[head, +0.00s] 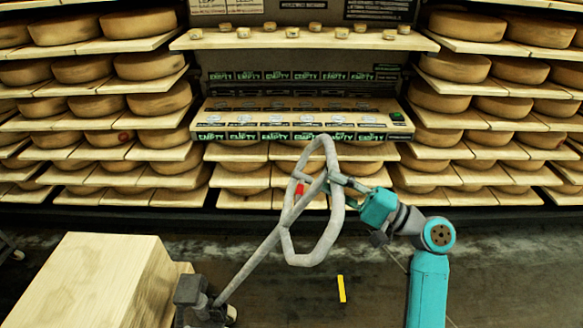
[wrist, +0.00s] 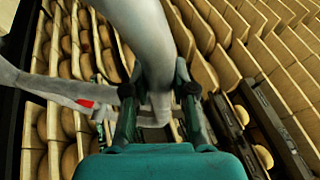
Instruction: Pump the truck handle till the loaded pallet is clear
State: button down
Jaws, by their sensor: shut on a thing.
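The pallet truck handle (head: 288,246) is a grey loop on a long shaft, with a small red part near its top. It leans up and to the right from the truck's dark base (head: 195,293). My gripper (head: 335,178) is shut on the right side of the loop, near its top. In the wrist view the grey handle tube (wrist: 150,40) passes between the two fingers of my gripper (wrist: 158,100). The load (head: 90,275), a pale wooden block, stands at the lower left. The pallet's underside and its gap to the floor are hidden.
Shelves of cheese wheels (head: 150,66) line the back wall on both sides. A central rack (head: 300,110) carries several "EMPTY" labels, with small cheeses on a board (head: 300,38) above. A yellow strip (head: 341,289) lies on the dark floor. Floor right of the handle is mostly clear.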

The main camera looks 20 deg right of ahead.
jog(key=s+d+f+m+t, duration=0.1)
jog(key=s+d+f, duration=0.2)
jog(key=d+f, duration=0.3)
jog(key=s+d+f+m+t+y, duration=0.1)
jog(key=s+d+f, duration=0.2)
jog(key=d+f, duration=0.3)
jog(key=d, duration=0.4)
jog(key=shift+d+f+t, duration=0.3)
jog(key=shift+t, duration=0.1)
jog(key=c, duration=0.9)
grip_release()
jog(key=v, duration=1.2)
